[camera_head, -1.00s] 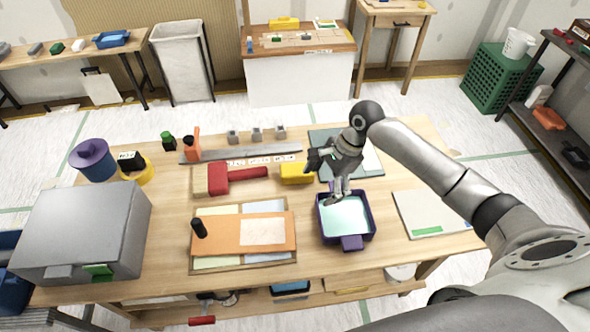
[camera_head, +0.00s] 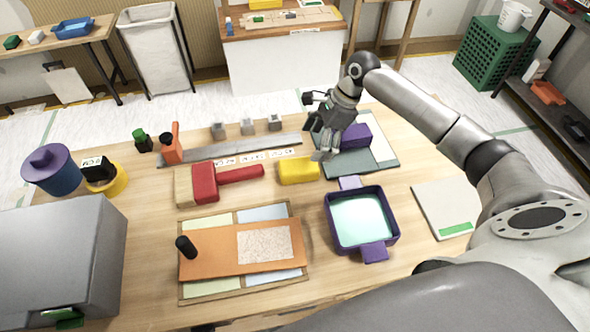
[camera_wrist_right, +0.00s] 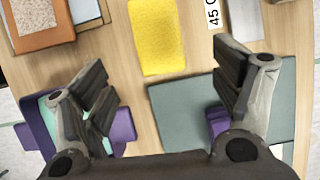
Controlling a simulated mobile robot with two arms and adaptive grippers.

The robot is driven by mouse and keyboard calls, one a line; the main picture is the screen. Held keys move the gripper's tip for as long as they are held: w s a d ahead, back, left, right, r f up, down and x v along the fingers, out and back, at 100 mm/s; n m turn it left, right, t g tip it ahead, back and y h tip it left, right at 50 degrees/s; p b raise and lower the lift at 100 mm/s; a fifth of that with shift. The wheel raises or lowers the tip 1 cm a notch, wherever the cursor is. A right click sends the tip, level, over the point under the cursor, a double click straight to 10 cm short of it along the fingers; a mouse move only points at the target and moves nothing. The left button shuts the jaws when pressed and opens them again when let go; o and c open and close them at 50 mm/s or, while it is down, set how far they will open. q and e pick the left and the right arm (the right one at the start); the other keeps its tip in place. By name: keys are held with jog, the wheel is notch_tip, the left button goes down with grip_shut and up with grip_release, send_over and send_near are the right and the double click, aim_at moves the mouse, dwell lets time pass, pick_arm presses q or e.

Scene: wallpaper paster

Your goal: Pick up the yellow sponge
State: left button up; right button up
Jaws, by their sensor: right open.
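The yellow sponge (camera_head: 299,170) lies flat on the wooden table, between the red-headed brush and the grey-green mat. In the right wrist view the sponge (camera_wrist_right: 157,37) shows whole or nearly so, ahead of and between the two fingers. My right gripper (camera_head: 322,137) is open and empty, above the table just to the right of and behind the sponge, over the mat's edge. In the right wrist view its fingers (camera_wrist_right: 165,95) are spread wide with nothing between them. My left gripper is not in view.
A purple tray (camera_head: 391,222) with pale liquid stands right of the sponge. A purple block (camera_head: 355,136) sits on the mat (camera_head: 384,163). A red brush (camera_head: 205,182) lies to the left. An orange board (camera_head: 215,262) lies in front.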

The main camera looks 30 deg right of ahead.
aim_at(300, 165)
jog(key=x, duration=0.4)
jog(key=shift+s+a+f, duration=0.15)
jog(key=shift+a+f, duration=0.05)
jog(key=shift+a, duration=0.05)
jog(key=shift+a+f, duration=0.25)
jog(key=shift+f, duration=0.35)
jog(key=x, duration=0.2)
jog(key=p+x, duration=0.1)
jog(key=shift+w+a+f, duration=0.1)
jog(key=shift+w+a, duration=0.2)
jog(key=shift+a, duration=0.05)
jog(key=shift+w+a+f, duration=0.1)
jog(key=shift+a+f, duration=0.1)
jog(key=shift+f, duration=0.35)
jog(key=shift+f+p, duration=0.25)
jog(key=shift+p, duration=0.2)
jog(key=c, duration=1)
